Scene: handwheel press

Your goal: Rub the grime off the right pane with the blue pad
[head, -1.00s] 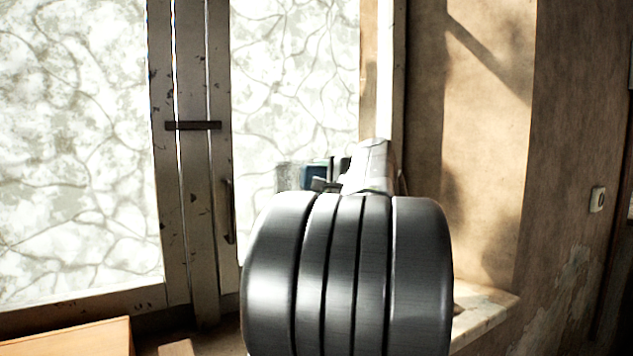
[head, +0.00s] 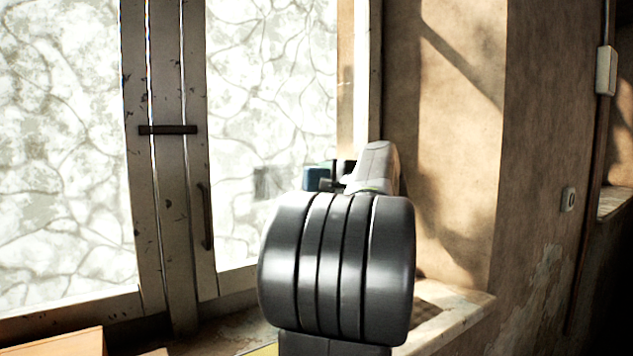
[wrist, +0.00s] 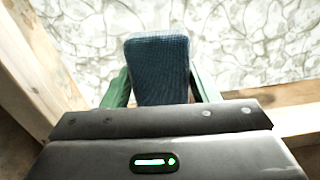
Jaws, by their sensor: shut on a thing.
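The right pane (head: 270,80) is a pale, crackle-patterned window pane in the head view. A grey smudge of grime (head: 265,182) shows on its lower part. The blue pad (head: 316,178) is just right of the smudge in that view, partly hidden by my arm. In the wrist view the ribbed blue pad (wrist: 160,65) stands between the green fingers of my gripper (wrist: 161,82), which is shut on it. The pane fills the background there. I cannot tell whether the pad touches the glass.
A dark latch bar (head: 168,129) and a handle (head: 206,216) sit on the window frame left of the right pane. The stone sill (head: 455,312) runs below. A brown wall (head: 455,150) bounds the right side. A wooden box top (head: 52,342) is at lower left.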

